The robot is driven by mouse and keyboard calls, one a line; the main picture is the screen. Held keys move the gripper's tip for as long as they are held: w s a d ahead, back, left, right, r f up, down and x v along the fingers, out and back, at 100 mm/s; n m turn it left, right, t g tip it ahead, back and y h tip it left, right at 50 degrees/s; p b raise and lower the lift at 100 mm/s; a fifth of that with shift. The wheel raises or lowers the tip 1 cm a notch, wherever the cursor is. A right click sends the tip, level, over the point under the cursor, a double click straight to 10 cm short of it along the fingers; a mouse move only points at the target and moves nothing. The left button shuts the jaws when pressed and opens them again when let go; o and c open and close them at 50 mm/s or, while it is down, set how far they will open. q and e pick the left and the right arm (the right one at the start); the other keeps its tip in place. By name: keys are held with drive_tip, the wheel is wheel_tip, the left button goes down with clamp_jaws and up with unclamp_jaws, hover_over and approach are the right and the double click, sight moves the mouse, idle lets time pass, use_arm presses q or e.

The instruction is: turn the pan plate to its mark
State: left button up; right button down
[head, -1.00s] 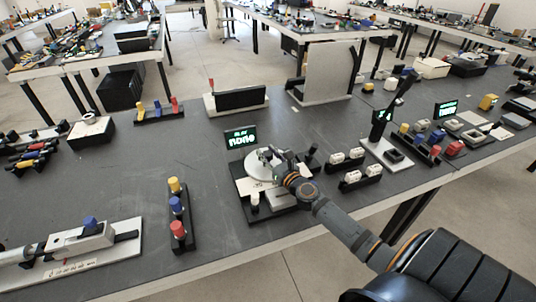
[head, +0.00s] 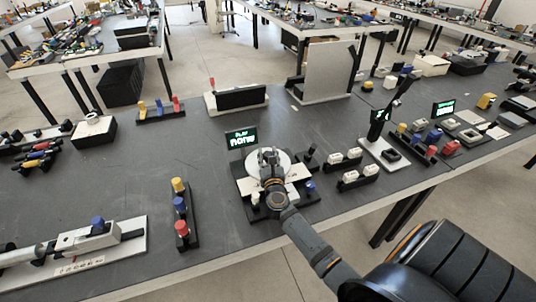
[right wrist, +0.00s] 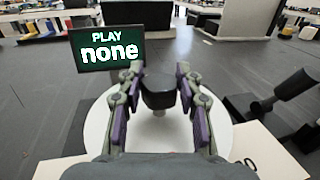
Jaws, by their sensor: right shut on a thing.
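The pan plate (head: 284,160) is a round white disc on a dark stand with white panels. It also shows in the right wrist view (right wrist: 97,125), with a dark upright knob (right wrist: 159,90) above it. My right gripper (head: 267,157) is over the plate. In the right wrist view its fingers (right wrist: 158,98) are shut on the knob from both sides. A small screen (head: 241,139) behind the plate reads "PLAY none", also in the right wrist view (right wrist: 108,47). I cannot make out a mark on the plate. My left gripper is not in view.
A row of yellow, blue and red knobs (head: 181,213) stands left of the stand. Two black holders with white pieces (head: 352,165) and a black lever stand (head: 384,150) are at the right.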

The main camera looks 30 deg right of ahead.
drive_tip(key=c, duration=0.9)
unclamp_jaws()
drive_tip(key=shift+o, duration=0.2)
drive_tip(key=v, duration=1.2)
drive_tip(key=shift+a, duration=0.1)
